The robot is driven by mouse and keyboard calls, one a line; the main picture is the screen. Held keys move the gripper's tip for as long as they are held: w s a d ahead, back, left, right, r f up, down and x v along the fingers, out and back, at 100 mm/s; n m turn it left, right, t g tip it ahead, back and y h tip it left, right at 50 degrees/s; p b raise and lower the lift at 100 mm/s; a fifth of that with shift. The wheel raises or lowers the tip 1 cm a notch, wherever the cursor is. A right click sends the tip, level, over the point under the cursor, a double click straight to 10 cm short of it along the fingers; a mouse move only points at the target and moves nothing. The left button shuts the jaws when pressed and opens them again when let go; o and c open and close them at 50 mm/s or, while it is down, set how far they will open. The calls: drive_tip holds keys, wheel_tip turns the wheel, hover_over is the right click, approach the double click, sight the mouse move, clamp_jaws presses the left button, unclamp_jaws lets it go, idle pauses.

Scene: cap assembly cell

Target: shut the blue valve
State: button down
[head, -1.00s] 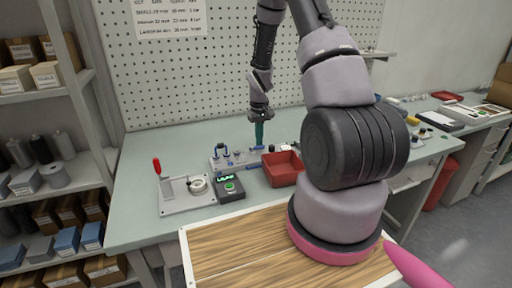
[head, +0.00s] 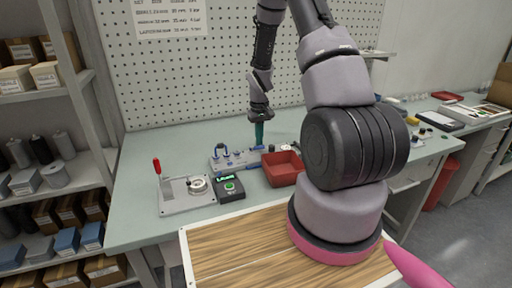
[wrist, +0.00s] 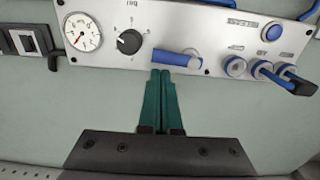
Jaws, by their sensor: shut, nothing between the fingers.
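The blue valve handle (wrist: 174,58) sits on the light panel (wrist: 205,35) in the wrist view, lying roughly level across the picture, with its metal end to the right. My gripper (wrist: 163,74) has green fingers pressed together with nothing between them. Its tips are at the panel's near edge, just below the left part of the handle; I cannot tell whether they touch it. In the head view my gripper (head: 259,142) points down at the right part of the panel (head: 230,164), and the valve there is too small to make out clearly.
A gauge (wrist: 82,31) and a black knob (wrist: 129,41) are left of the valve; a blue button (wrist: 272,32) and blue-ringed fittings (wrist: 235,66) are right. In the head view, a red bin (head: 283,170) stands close to the right, and a green-lit box (head: 230,189) stands in front.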

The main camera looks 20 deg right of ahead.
drive_tip(key=shift+f, duration=0.8)
drive_tip(key=shift+r, duration=0.4)
idle(0.4)
drive_tip(key=shift+s, duration=1)
